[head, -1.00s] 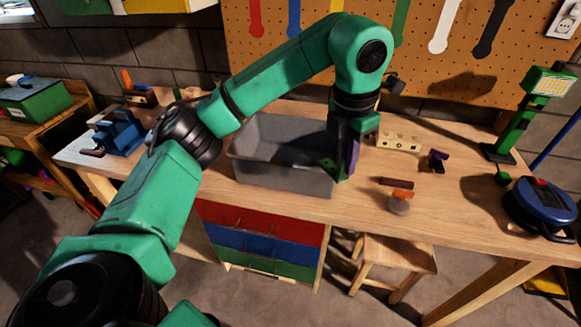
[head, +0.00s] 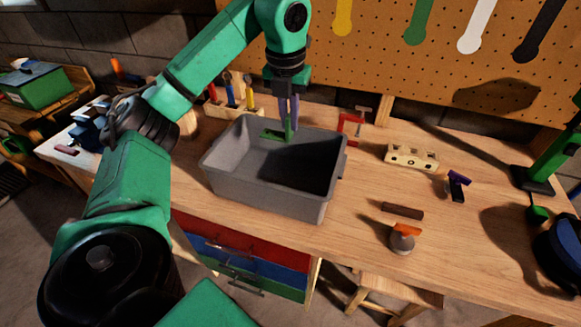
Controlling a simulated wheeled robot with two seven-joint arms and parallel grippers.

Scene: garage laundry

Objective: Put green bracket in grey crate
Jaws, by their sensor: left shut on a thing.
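The grey crate (head: 255,190) stands on the wooden workbench, open at the top, with its inside partly in shadow. My left gripper (head: 289,118) points down over the back part of the crate. It is shut on the green bracket (head: 274,135), a small flat piece with an upright part at the fingertips. In this view the bracket shows against the crate's back wall; its exact height over the floor of the crate is hard to tell. My right gripper is not in view.
A red clamp (head: 350,127) stands behind the crate's right end. A wooden block with holes (head: 411,157), a dark bar (head: 402,210), an orange-topped object (head: 403,238) and a purple-black piece (head: 457,185) lie to the right. Several screwdrivers stand behind the crate.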

